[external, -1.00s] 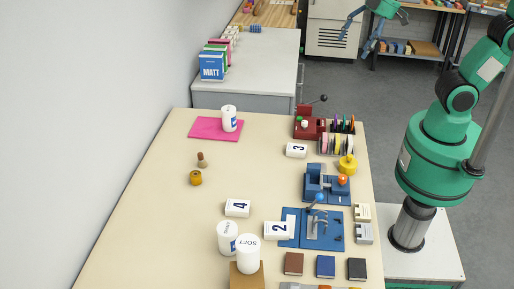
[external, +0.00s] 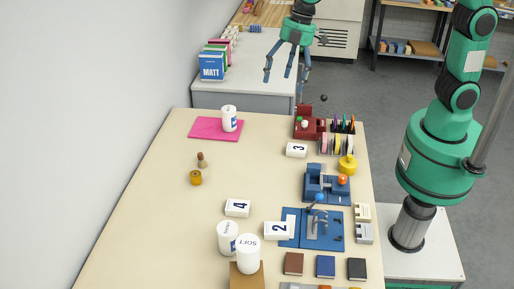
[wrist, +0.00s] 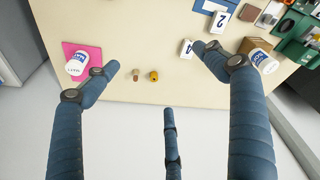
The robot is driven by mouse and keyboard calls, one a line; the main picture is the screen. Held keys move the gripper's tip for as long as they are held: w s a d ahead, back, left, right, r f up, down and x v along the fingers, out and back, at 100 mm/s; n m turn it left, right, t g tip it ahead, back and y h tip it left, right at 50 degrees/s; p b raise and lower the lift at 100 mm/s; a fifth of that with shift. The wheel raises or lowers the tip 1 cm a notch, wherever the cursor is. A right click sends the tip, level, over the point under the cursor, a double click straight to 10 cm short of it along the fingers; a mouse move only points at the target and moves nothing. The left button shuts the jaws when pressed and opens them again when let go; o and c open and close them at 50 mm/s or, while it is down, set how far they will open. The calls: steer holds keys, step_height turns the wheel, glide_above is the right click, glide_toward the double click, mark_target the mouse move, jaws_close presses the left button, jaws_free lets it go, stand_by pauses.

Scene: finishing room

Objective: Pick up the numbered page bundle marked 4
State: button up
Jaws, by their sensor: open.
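The page bundle marked 4 (external: 237,208) is a small white block with a dark 4. It lies on the cream table, left of the bundle marked 2 (external: 276,231). In the wrist view, the bundle marked 4 (wrist: 187,47) shows close to the tip of the right-hand finger, which partly borders it in the picture. My gripper (external: 286,76) is open and empty, with its blue fingers spread. It hangs high beyond the far end of the table, well away from the bundle. The fingers also show in the wrist view (wrist: 158,75).
White tubs (external: 228,238) stand just in front of the bundle marked 4, one on a brown box (external: 246,276). A bundle marked 3 (external: 296,150), blue tools (external: 325,183) and a blue mat (external: 332,230) line the right side. The table's left-middle is mostly clear.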

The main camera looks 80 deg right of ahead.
steer(key=w+a+f+n, duration=0.2)
steer(key=w+a+f, duration=0.2)
steer(key=f, duration=0.4)
steer(key=w+a+f+n+g, duration=0.1)
steer(key=w+a+f+n, duration=0.1)
steer(key=w+a+f, duration=0.2)
steer(key=w+a+f+n+g, duration=0.1)
steer(key=w+a+f+n, duration=0.2)
steer(key=a+f, duration=0.6)
step_height(320, 180, down, 3)
steer(key=shift+w+a+r+p, duration=0.2)
steer(key=shift+w+p, duration=0.2)
steer(key=shift+w, duration=0.55)
steer(key=shift+f, duration=0.1)
glide_above(238, 205)
steer(key=shift+w+d+f+b, duration=0.1)
steer(key=shift+d+f+b, duration=0.05)
steer(key=shift+f, duration=1.25)
steer(key=shift+d+f+b, duration=0.1)
steer(key=shift+d+f, duration=0.05)
steer(key=shift+f, duration=1.25)
steer(key=shift+w+d+f+b, duration=0.1)
steer(key=shift+d+f+b, duration=0.05)
steer(key=shift+f, duration=1.25)
steer(key=shift+s+f, duration=0.1)
steer(key=shift+a+f+b, duration=0.15)
steer(key=shift+a+f, duration=0.05)
steer(key=shift+f, duration=1.05)
steer(key=shift+a+f+b, duration=0.15)
steer(key=shift+f, duration=1.05)
